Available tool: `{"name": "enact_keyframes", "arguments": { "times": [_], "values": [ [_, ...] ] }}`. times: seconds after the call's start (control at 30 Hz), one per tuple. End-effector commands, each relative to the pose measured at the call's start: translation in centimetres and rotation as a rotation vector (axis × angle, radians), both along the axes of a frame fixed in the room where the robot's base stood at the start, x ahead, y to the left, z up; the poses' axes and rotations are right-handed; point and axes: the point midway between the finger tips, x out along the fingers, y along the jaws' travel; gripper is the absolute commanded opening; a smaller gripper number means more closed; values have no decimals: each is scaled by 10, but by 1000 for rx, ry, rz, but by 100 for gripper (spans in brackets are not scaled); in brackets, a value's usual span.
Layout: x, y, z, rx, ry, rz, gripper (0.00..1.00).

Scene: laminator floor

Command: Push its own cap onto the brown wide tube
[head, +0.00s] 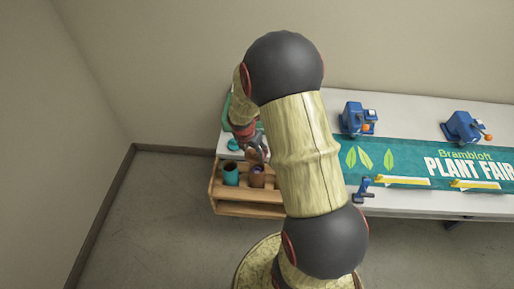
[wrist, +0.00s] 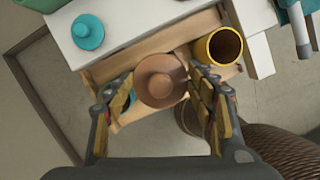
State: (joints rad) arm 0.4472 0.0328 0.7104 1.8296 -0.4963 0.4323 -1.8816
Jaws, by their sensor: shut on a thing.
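A brown round cap with a raised knob (wrist: 160,80) sits between the two fingers of my gripper (wrist: 162,92), which is shut on it. In the head view my gripper (head: 257,155) is low over the wooden rack. The brown wide tube (head: 257,178) stands upright in this rack, right of a teal tube, with its top close under my gripper. In the wrist view the cap hides what is directly below it. I cannot tell whether the cap touches the tube or is seated on it.
The wooden rack (head: 246,209) is at the table's left end. It holds the teal tube (head: 231,174) and an open yellow-rimmed tube (wrist: 222,48). A teal cap (wrist: 88,32) lies on the white table. Blue devices (head: 357,120) and a green banner (head: 410,162) are farther right.

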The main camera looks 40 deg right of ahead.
Motion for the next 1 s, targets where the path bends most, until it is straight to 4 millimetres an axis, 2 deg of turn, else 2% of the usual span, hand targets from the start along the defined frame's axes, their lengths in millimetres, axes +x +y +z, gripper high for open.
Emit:
{"name": "enact_keyframes", "arguments": {
  "times": [0.2,0.47,1.0],
  "values": [
    [-13,-7,4,0,1,131,44],
    [-13,-7,-4,0,2,147,44],
    [-14,-7,-44,2,3,144,44]
  ]
}}
